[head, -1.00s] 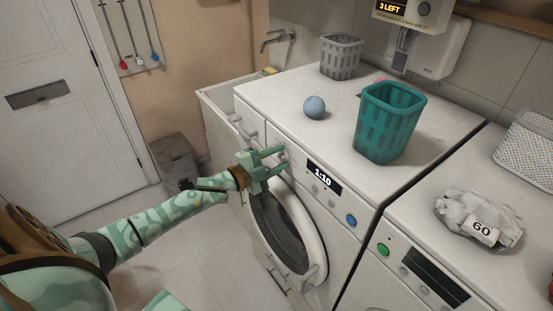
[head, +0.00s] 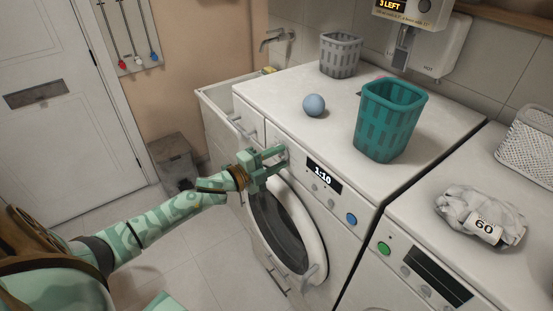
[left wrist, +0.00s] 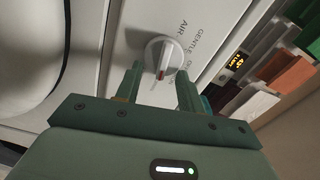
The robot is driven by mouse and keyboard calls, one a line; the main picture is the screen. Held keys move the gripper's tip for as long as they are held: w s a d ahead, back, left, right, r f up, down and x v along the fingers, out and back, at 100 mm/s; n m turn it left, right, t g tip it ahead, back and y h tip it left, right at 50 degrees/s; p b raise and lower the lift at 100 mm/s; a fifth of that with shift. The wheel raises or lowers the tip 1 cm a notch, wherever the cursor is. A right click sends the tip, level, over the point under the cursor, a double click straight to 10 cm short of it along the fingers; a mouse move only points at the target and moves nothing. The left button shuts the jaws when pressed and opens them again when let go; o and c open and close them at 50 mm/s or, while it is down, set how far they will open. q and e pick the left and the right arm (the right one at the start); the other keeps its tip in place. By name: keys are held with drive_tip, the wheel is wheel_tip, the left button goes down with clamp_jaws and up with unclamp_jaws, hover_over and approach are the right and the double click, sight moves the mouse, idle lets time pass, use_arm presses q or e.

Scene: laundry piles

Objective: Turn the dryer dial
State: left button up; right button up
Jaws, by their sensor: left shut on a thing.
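The white dryer dial (left wrist: 162,58) has a red pointer mark and sits on the dryer panel. The labels AIR and GENTLE are printed beside it in the left wrist view. My left gripper (left wrist: 160,84) is shut on the dial, with one finger on each side of it. In the head view my left gripper (head: 280,160) is at the dryer's (head: 255,122) front panel, above the round door, and mostly hides the dial. My right gripper is not in view.
Right of my gripper are a display (head: 323,175) reading 1:10 and a blue button (head: 351,219). The round door (head: 317,238) is below. A second machine (head: 395,233) stands at right.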

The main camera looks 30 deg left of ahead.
use_arm(q)
drive_tip(key=o, duration=1)
drive_tip(key=shift+c, duration=0.2)
drive_tip(key=v, duration=1.6)
drive_tip(key=shift+s, duration=0.2)
